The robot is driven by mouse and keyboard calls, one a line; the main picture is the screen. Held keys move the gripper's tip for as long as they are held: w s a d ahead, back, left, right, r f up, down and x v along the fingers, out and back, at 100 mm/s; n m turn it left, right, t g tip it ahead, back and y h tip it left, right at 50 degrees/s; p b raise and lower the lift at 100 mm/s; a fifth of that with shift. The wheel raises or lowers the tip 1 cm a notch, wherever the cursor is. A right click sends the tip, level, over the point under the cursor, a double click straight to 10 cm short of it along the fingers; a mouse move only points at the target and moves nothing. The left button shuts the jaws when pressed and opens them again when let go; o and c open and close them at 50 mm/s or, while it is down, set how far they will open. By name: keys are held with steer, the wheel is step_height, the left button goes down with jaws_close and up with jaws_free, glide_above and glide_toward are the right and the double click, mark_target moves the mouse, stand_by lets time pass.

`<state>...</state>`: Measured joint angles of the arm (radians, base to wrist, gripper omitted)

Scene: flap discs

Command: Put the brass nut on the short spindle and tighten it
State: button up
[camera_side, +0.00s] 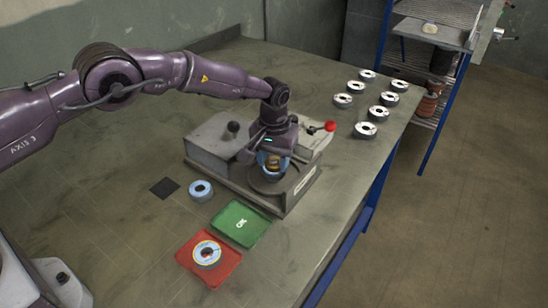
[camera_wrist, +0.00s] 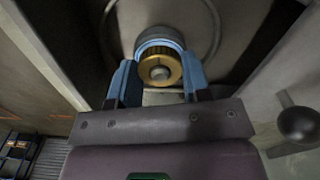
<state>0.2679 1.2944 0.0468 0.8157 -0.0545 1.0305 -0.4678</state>
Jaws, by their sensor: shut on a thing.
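The brass nut (camera_wrist: 147,67) sits between the blue fingers of my gripper (camera_wrist: 160,80) in the wrist view. The fingers are shut on it. A pale round end, seemingly the short spindle (camera_wrist: 160,72), shows in the middle of the nut; how far the nut is down on it I cannot tell. A blue-grey ring (camera_wrist: 160,36) shows just behind the nut. In the side view my gripper (camera_side: 272,165) points down over the round plate of the grey machine (camera_side: 215,147), with a bit of brass between its fingers. The spindle is hidden there.
The machine has a black knob (camera_side: 233,127) and a red-balled lever (camera_side: 330,126). A blue-rimmed disc (camera_side: 200,190) lies on the table. A red tray (camera_side: 187,255) holds another disc (camera_side: 207,254); the green tray (camera_side: 232,237) is empty. Several discs (camera_side: 365,131) stand at the right.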

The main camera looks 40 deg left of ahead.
steer(key=m, duration=0.3)
steer(key=shift+f+m, duration=0.15)
steer(key=shift+m, duration=0.15)
steer(key=shift+s, duration=0.1)
steer(key=shift+m, duration=0.7)
steer(key=m, duration=0.5)
steer(key=shift+f, duration=0.1)
steer(key=o, duration=1)
steer(key=shift+o, duration=0.4)
steer(key=shift+r, duration=3.7)
